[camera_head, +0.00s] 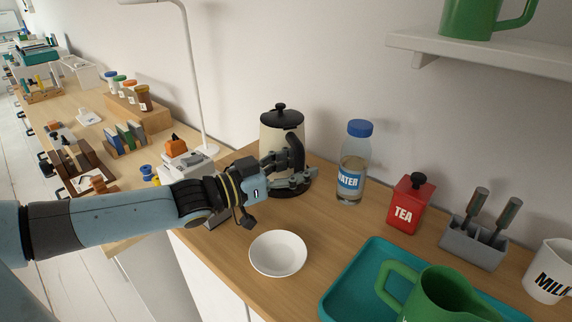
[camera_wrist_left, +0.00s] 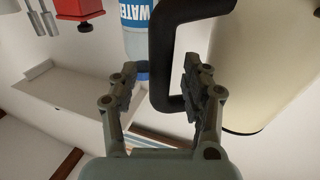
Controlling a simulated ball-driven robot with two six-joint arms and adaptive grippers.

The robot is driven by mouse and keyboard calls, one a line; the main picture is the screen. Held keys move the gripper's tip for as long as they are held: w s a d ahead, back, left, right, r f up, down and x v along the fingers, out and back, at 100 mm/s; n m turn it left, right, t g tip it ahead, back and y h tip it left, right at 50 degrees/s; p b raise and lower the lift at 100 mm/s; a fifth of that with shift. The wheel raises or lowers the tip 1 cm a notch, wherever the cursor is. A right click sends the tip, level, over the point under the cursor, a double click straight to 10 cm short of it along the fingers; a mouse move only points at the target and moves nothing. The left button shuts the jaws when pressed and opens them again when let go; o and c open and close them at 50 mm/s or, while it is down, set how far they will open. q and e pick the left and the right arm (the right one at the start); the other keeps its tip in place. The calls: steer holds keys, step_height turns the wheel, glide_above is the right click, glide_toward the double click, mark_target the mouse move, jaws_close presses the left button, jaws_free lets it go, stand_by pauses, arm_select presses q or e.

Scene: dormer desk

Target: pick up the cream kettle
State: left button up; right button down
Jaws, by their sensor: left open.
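The cream kettle (camera_head: 268,138) stands upright on the wooden counter, with a black lid, base and handle; my left gripper hides part of its lower body. My left gripper (camera_head: 292,178) is open at the handle, in front of the body. In the left wrist view the kettle body (camera_wrist_left: 270,60) fills the right side. Its black handle (camera_wrist_left: 161,60) shows between the two fingers of my left gripper (camera_wrist_left: 162,88), with gaps on both sides. Whether a finger touches it, I cannot tell. My right gripper is not in view.
A water bottle (camera_head: 351,168) stands right of the kettle, then a red tea tin (camera_head: 409,205) and a grey holder (camera_head: 470,243). A white bowl (camera_head: 278,253) sits in front. A teal tray (camera_head: 345,290) carries a green jug (camera_head: 445,290). A lamp pole (camera_head: 193,80) rises behind left.

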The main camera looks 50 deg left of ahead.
arm_select(q)
steer(key=shift+w+d, duration=0.1)
steer(key=shift+w, duration=0.25)
jaws_close()
steer(key=shift+r, duration=0.1)
stand_by(0.4)
